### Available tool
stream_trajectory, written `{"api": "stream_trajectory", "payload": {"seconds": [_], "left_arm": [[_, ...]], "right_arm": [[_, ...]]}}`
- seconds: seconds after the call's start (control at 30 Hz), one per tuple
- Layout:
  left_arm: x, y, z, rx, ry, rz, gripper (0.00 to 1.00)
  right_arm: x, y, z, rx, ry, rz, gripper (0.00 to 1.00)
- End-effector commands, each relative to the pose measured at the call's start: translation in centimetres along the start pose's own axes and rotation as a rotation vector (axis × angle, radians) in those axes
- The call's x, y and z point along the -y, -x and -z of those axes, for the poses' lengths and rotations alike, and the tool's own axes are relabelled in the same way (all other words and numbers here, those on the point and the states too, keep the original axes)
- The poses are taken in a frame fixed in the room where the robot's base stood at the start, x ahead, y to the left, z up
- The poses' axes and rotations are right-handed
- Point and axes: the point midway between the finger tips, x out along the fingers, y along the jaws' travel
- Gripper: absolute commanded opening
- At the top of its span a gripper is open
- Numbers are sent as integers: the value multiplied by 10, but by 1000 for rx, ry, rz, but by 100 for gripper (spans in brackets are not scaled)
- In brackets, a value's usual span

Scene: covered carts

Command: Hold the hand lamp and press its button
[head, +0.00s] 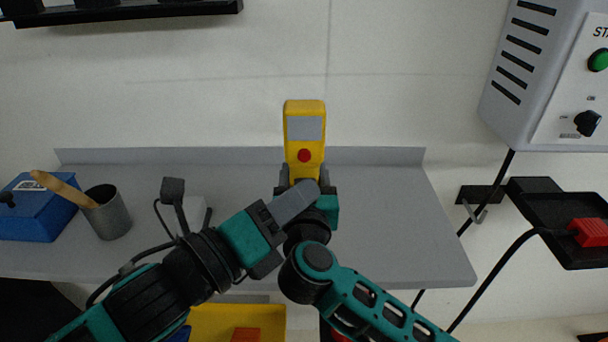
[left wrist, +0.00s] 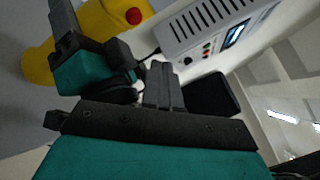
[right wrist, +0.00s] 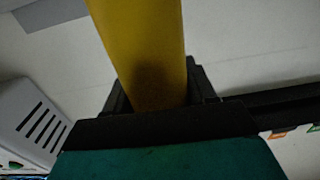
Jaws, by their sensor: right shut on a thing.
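The hand lamp (head: 305,135) is yellow with a pale grey panel and a red button (head: 304,155). It stands upright above the grey table. My right gripper (head: 305,178) is shut on its lower part. The right wrist view shows the lamp's yellow body (right wrist: 145,50) between the right fingers. My left gripper (head: 312,190) is in front of the lamp's lower end, below the button. In the left wrist view its fingers (left wrist: 160,75) are together and empty, and the red button (left wrist: 133,16) shows up and left of them, apart.
The grey table (head: 400,230) is mostly bare. A blue box (head: 35,218) and a grey cup (head: 108,215) with a wooden handle stand at its left. A control box (head: 535,75) hangs at the right, above a black tray (head: 565,250). A yellow bin (head: 215,322) is below.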

Motion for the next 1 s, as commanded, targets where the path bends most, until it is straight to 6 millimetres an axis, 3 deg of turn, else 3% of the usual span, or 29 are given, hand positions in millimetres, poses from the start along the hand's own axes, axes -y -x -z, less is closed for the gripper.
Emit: {"api": "stream_trajectory", "payload": {"seconds": [0.4,1.0], "left_arm": [[-22,-30,-22,0,0,1,0],[-23,-32,-23,0,1,1,0]], "right_arm": [[-1,0,0,1,2,-2,6],[-1,0,0,1,2,-2,6]]}}
